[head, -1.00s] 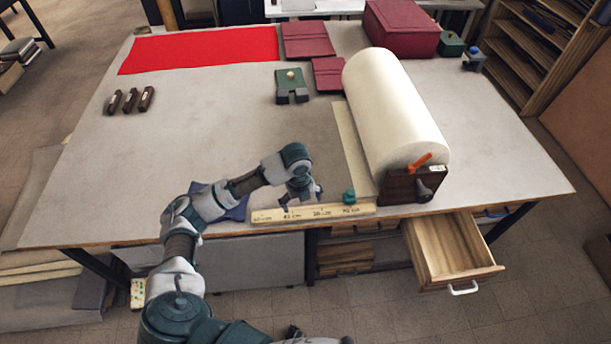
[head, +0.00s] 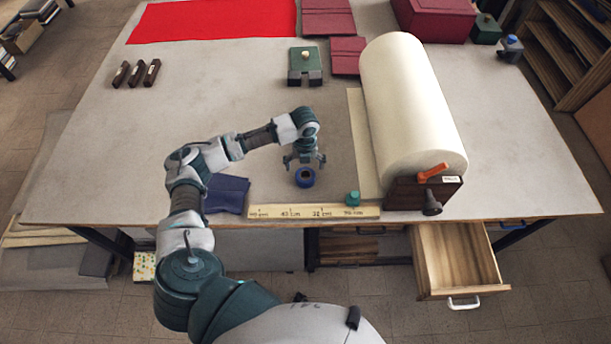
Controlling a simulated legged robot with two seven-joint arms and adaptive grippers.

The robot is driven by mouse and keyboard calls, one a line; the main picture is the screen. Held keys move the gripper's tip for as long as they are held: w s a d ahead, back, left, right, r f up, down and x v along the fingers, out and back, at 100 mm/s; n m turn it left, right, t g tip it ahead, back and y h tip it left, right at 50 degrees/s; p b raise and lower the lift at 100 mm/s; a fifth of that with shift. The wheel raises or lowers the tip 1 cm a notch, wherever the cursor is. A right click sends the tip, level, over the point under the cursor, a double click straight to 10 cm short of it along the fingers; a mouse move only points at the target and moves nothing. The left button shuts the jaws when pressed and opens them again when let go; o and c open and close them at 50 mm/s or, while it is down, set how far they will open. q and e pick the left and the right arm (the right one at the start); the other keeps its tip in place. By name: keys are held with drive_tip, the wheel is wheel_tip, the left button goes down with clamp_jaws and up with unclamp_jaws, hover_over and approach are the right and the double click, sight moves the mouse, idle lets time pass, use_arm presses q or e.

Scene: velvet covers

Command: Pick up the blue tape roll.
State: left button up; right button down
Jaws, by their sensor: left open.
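The blue tape roll (head: 305,184) lies flat on the table, between the folded blue cloth and the big cream roll. My left gripper (head: 305,160) is open and empty, its fingers pointing down. In the picture it is just above and behind the tape roll; I cannot tell how high it is over the table. My right gripper is out of the picture.
A wooden ruler (head: 314,211) with a small green piece (head: 352,198) lies along the front edge. A folded blue cloth (head: 226,194) is at left, the cream roll (head: 413,110) on its stand at right. A drawer (head: 456,262) hangs open below. The table's (head: 210,105) middle-left is clear.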

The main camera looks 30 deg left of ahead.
sight(306, 174)
use_arm(q)
drive_tip(key=shift+s+f, duration=0.2)
drive_tip(key=shift+f, duration=0.25)
drive_tip(key=f, duration=0.4)
drive_tip(key=shift+w+d+f+p, duration=0.2)
drive_tip(key=shift+w+f+p, duration=0.05)
drive_tip(key=shift+f+p, duration=0.15)
drive_tip(key=shift+s+a, duration=0.1)
drive_tip(key=shift+a, duration=0.05)
drive_tip(key=c, duration=1.2)
drive_tip(key=shift+c, duration=0.3)
drive_tip(key=shift+r, duration=0.1)
